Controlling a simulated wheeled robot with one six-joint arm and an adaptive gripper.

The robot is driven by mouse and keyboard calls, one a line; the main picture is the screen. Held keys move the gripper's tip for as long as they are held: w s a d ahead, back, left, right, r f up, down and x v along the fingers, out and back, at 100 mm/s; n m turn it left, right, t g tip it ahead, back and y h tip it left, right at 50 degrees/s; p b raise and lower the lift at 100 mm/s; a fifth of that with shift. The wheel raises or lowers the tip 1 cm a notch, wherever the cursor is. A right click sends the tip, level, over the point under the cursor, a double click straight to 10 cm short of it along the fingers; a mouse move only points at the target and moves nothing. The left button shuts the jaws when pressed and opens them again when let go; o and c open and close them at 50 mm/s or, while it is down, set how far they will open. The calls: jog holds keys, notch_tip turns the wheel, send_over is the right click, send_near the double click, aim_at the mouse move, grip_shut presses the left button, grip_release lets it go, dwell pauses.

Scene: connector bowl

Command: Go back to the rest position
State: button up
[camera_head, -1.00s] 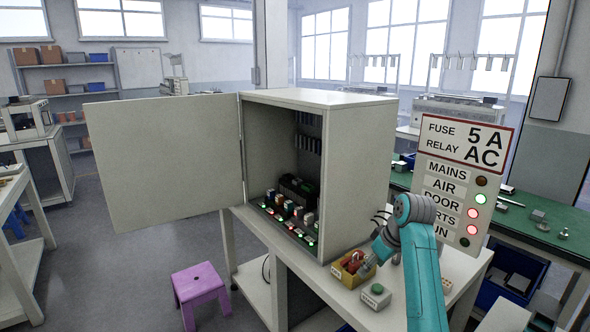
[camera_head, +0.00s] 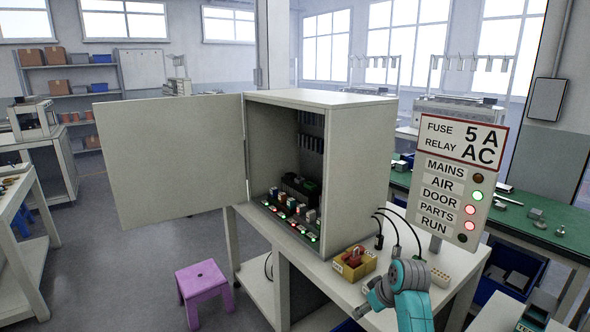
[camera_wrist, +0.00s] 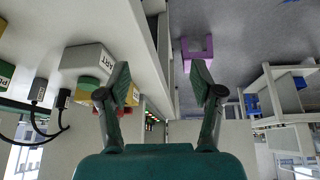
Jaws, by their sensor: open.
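My gripper shows in the wrist view (camera_wrist: 160,82) with its two dark fingers spread wide and nothing between them. In the head view my teal arm is folded low over the front of the bench, with the gripper end (camera_head: 363,304) pointing down to the left. The yellow bin (camera_head: 368,270) with red items in it stands on the bench behind my arm, clear of the gripper. In the wrist view a white box marked with letters ending in "ART" (camera_wrist: 88,58) lies left of the fingers; my arm hides it in the head view.
An open grey cabinet (camera_head: 355,165) stands on the bench, its door (camera_head: 170,160) swung left. A sign panel (camera_head: 458,185) with lamps stands at right. Black cables run to plugs near the bin. A purple stool (camera_head: 204,285) is on the floor, also seen in the wrist view (camera_wrist: 197,48).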

jog(key=s+a+f+m+t+h, duration=0.1)
jog(key=s+a+f+m+t, duration=0.2)
jog(key=s+f, duration=1.75)
jog(key=s+d+r+m+t+h, duration=0.1)
jog(key=s+r+t, duration=0.15)
jog(key=s, duration=1.15)
jog(key=s+r+m+t, duration=0.1)
jog(key=s+r+t, duration=0.15)
jog(key=s, duration=1.05)
jog(key=s+r+t, duration=0.1)
jog(key=s+r, duration=1.1)
jog(key=r, duration=0.3)
jog(key=shift+s+r+m+t, duration=0.25)
jog(key=shift+s+m+t, duration=0.05)
jog(key=shift+m+t, duration=0.1)
jog(key=shift+d, duration=0.1)
